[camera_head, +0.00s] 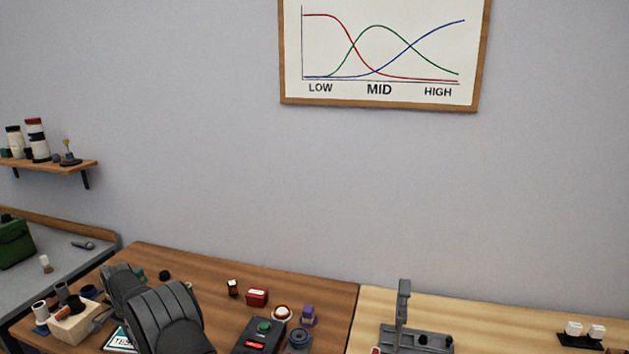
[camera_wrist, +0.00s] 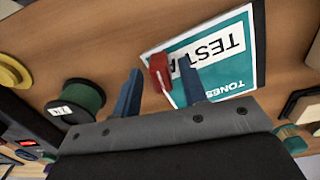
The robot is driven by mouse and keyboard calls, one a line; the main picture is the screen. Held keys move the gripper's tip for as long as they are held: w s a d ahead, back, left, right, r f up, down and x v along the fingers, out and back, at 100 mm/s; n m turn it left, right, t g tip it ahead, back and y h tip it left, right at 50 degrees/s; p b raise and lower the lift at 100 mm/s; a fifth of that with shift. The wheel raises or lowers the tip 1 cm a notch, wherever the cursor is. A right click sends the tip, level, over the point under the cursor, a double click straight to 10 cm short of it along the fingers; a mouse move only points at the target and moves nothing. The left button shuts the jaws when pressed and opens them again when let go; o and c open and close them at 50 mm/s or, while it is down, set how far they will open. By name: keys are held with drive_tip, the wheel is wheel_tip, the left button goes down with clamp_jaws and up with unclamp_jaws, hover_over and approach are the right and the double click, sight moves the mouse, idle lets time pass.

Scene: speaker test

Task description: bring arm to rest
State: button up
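My gripper (camera_wrist: 159,67) shows in the wrist view as two blue fingers standing apart, so it is open. A small red piece (camera_wrist: 158,70) shows between and beyond the fingertips, at the edge of the teal-and-white test card (camera_wrist: 222,72); I see no finger closed on it. In the head view my dark grey arm reaches over the left part of the brown table (camera_head: 230,310) and hides the gripper. A corner of the card (camera_head: 117,341) shows beside the arm.
In the wrist view a green spool (camera_wrist: 75,103) and a yellow spool (camera_wrist: 10,72) lie left of the fingers. In the head view a black box with a green button (camera_head: 262,328) and a grey stand (camera_head: 402,305) are to the right of my arm.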

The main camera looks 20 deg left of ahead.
drive_tip(key=shift+r, duration=1.95)
drive_tip(key=shift+r, duration=3.8)
wheel_tip(320, 180, down, 12)
drive_tip(key=r, duration=0.5)
drive_tip(key=shift+w+d, duration=0.2)
drive_tip(key=shift+w, duration=0.05)
drive_tip(key=w+d+r, duration=0.6)
drive_tip(key=d+r, duration=0.1)
drive_tip(key=d, duration=0.3)
drive_tip(key=w+d+f+m, duration=0.1)
drive_tip(key=w+d+m, duration=0.5)
drive_tip(key=d+m, duration=0.25)
drive_tip(key=w+d+f+m, duration=0.1)
drive_tip(key=w+d+m, duration=0.4)
drive_tip(key=d+m, duration=0.3)
drive_tip(key=shift+n, duration=0.55)
drive_tip(key=a+f, duration=0.1)
drive_tip(key=a, duration=0.1)
drive_tip(key=s+a+f, duration=0.1)
drive_tip(key=a+f, duration=0.1)
drive_tip(key=a, duration=0.1)
drive_tip(key=a+f, duration=0.2)
drive_tip(key=a, duration=0.1)
drive_tip(key=shift+s+a+f, duration=0.1)
drive_tip(key=shift+s+a, duration=0.1)
drive_tip(key=shift+s, duration=0.2)
